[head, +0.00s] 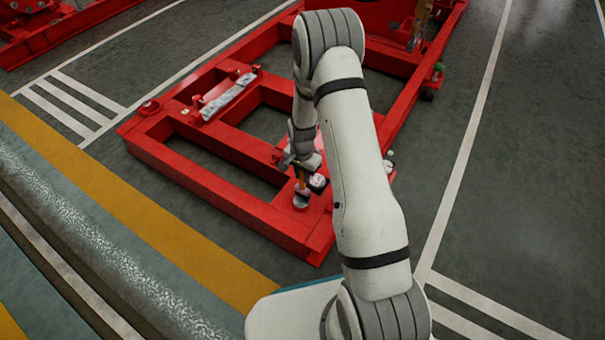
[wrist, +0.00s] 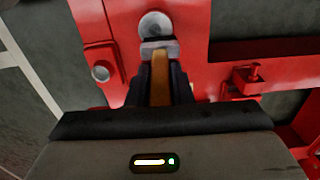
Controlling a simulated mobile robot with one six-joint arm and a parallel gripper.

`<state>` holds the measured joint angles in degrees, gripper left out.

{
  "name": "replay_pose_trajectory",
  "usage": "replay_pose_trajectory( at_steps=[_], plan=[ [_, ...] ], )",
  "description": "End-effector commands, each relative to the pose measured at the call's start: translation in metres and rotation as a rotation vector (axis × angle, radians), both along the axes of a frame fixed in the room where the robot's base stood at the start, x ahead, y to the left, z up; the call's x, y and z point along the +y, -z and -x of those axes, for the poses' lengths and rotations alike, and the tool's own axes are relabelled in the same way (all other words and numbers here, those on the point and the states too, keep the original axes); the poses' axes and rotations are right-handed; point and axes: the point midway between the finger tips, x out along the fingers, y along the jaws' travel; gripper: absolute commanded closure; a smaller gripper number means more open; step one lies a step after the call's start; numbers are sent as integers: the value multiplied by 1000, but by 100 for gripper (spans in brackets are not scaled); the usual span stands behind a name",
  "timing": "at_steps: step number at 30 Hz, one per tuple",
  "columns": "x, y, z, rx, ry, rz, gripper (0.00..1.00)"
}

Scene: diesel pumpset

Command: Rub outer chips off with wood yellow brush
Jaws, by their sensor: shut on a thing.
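My gripper (head: 304,177) is shut on the brush's yellow-brown wooden handle (wrist: 160,82), above the near corner of the red frame (head: 230,205). In the wrist view the handle stands between my two dark fingers (wrist: 160,88) and ends in a grey head (wrist: 159,48). The head lies next to a round pale grey piece (wrist: 155,25) on the red frame. I cannot tell whether they touch. No chips can be told apart for certain. A grey strip with pale mottled patches (head: 229,98) lies on a crossbar farther back.
The frame has open bays between its beams. Bolts and small brackets (wrist: 253,74) stick up from it. A larger red machine part (head: 375,15) stands at the back. Dark floor with white lines (head: 455,200) is clear on the right. A yellow stripe (head: 150,220) runs at left.

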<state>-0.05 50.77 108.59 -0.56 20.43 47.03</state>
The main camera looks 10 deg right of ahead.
Motion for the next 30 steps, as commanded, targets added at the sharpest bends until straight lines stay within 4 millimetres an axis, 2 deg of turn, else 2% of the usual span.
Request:
replay_pose_trajectory(
  at_steps=[30],
  plan=[
    [24, -1, 23, 1, -2, -1, 100]
  ],
)
